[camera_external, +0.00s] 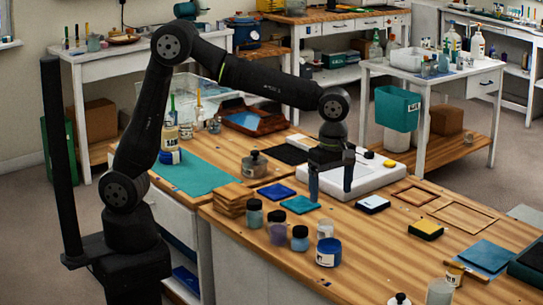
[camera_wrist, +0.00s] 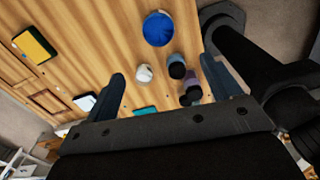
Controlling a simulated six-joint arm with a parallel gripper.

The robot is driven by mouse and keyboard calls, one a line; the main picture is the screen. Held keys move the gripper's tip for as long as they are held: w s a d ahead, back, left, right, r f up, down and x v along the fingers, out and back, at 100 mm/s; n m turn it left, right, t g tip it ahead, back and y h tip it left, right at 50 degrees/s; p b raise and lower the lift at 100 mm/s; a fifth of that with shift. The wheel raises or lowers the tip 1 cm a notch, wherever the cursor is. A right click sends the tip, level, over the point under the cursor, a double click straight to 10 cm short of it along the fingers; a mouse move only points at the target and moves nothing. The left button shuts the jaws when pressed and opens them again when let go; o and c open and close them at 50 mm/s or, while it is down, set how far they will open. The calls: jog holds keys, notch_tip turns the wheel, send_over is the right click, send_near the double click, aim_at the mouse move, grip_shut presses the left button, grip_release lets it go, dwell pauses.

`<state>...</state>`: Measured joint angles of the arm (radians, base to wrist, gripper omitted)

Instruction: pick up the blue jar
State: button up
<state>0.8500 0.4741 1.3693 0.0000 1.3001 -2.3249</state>
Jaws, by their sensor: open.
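The blue jar (camera_external: 328,252) stands upright near the front edge of the wooden bench, with a pale label on its side. In the wrist view its round blue lid (camera_wrist: 158,29) shows at the top centre, beyond my fingertips. My gripper (camera_external: 331,190) is open and empty, pointing down above the bench behind the jar, near the white device. In the wrist view the two fingers of my gripper (camera_wrist: 164,78) are spread wide, with a small white-lidded jar (camera_wrist: 144,73) showing between them. Nothing touches the blue jar as far as I can see.
A white jar (camera_external: 325,229) stands just behind the blue jar. Dark-lidded jars, one purple (camera_external: 277,227) and one blue-grey (camera_external: 299,238), stand to its left. A yellow-topped block (camera_external: 426,229) lies to the right. The bench between block and blue jar is clear.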

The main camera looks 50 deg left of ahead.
send_near(329, 250)
jog(key=f, duration=0.2)
jog(key=w+a+f, duration=0.1)
jog(key=f, duration=0.1)
jog(key=w+a+f, duration=0.1)
jog(key=f, duration=0.1)
jog(key=shift+a+f, duration=0.2)
jog(key=shift+f, duration=0.1)
jog(key=shift+w+d+f, duration=0.1)
jog(key=shift+d+f, duration=0.05)
jog(key=shift+f, duration=2.55)
jog(key=c, duration=1)
jog(key=shift+r, duration=0.1)
